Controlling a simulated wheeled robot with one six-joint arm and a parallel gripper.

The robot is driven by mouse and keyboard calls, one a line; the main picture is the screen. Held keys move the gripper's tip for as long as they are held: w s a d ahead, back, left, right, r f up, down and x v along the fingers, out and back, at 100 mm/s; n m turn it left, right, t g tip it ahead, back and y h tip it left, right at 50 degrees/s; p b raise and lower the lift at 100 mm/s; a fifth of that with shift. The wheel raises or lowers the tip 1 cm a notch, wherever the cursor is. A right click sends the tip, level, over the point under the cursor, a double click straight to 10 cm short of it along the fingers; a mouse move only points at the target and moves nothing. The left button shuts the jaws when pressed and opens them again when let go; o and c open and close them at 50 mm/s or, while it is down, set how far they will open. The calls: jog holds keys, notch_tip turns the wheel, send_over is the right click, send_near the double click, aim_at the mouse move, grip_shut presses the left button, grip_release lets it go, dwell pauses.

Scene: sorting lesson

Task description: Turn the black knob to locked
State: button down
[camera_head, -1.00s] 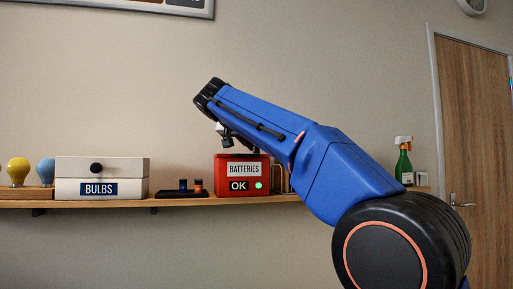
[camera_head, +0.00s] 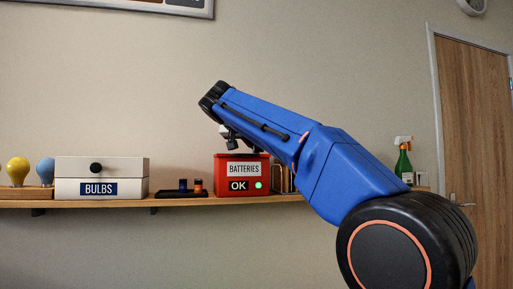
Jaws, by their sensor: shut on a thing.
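A red box (camera_head: 221,178) labelled BATTERIES stands on the shelf, with an OK sign and a lit green light on its front. My gripper (camera_head: 244,148) is at the top of this box, pointing down. It is shut on what seems to be the black knob on the box's top. My blue arm hides most of the fingers and the knob, so the knob's angle cannot be told.
The wooden shelf (camera_head: 110,201) runs along the wall. A black tray (camera_head: 170,194) with small batteries lies left of the red box. A yellow bulb (camera_head: 18,169) and a blue bulb (camera_head: 46,170) stand far left. A green spray bottle (camera_head: 403,163) is at right, behind my arm.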

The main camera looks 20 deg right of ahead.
jog(key=n+t+y, duration=0.1)
jog(key=n+y, duration=0.2)
jog(key=shift+d+t, duration=0.1)
jog(key=shift+t, duration=0.2)
jog(key=shift+n+t+y, duration=0.5)
jog(key=shift+n+y, duration=1.5)
jog(key=shift+y, duration=0.3)
jog(key=shift+a+n+y, duration=0.2)
jog(key=shift+n+y, duration=0.2)
jog(key=shift+y, duration=0.1)
jog(key=c, duration=1.9)
grip_release()
jog(key=shift+o, duration=0.2)
jog(key=v, duration=1.7)
jog(key=shift+s, duration=0.2)
